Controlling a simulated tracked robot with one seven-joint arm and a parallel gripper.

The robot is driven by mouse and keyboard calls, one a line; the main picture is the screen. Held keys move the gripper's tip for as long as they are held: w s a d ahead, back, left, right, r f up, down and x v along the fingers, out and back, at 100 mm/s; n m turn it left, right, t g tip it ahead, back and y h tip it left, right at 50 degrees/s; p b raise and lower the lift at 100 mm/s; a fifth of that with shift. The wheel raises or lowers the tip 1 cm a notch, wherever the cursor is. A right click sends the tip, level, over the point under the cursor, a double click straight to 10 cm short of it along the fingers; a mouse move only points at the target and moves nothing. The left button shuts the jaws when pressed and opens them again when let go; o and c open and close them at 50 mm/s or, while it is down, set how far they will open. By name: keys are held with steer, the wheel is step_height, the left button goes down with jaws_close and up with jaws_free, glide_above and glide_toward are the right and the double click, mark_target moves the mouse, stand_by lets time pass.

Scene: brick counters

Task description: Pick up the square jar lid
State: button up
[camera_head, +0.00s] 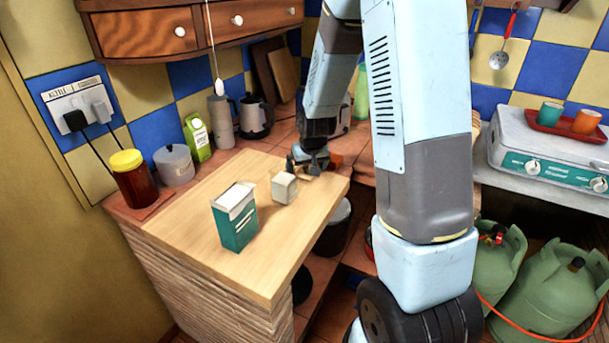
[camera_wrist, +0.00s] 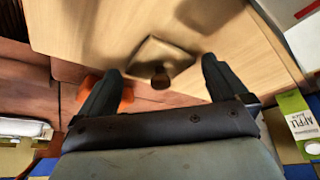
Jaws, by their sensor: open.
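The square jar lid (camera_wrist: 145,57) lies on the pale wooden worktop in the wrist view. It is flat and tan, with a round dark knob (camera_wrist: 160,78) near the edge closest to my gripper. My gripper (camera_wrist: 158,67) is open, with one dark finger to each side of the lid and knob. No contact shows. In the head view my gripper (camera_head: 311,168) is low over the far right corner of the worktop. I cannot clearly make out the lid there.
A green carton (camera_head: 197,138), grey flask (camera_head: 221,122) and kettle (camera_head: 254,118) stand behind.

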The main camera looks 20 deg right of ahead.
steer(key=shift+f, duration=0.1)
steer(key=shift+c, duration=0.5)
steer(key=c, duration=0.7)
steer(key=shift+o, duration=0.2)
